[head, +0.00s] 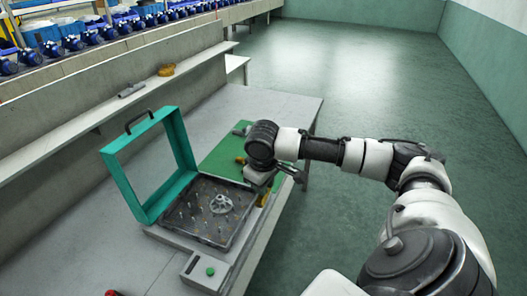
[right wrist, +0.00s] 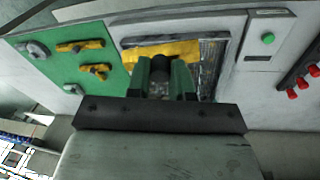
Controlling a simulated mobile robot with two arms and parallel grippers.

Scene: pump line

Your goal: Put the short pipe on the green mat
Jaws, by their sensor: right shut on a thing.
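My right gripper (head: 284,180) is low over the table, between the green mat (head: 222,160) and the tray fixture. In the right wrist view, its fingers (right wrist: 163,78) are shut on a small dark round-ended piece (right wrist: 161,66), mostly hidden by the fingers; I cannot tell whether it is the short pipe. A yellow shape (right wrist: 135,53) shows just beyond it, and I cannot tell whether they are joined. A grey pipe-like piece (head: 132,90) lies on the ledge at the back left. The mat also shows in the right wrist view (right wrist: 60,75). My left gripper is not in view.
The mat carries a grey round part (right wrist: 37,50) and two yellow parts (right wrist: 80,46) (right wrist: 95,70). A tray (head: 188,235) with pins and a raised green frame (head: 122,180) stands beside it. A button box (head: 205,270) is in front. A yellow part (head: 167,70) lies on the ledge.

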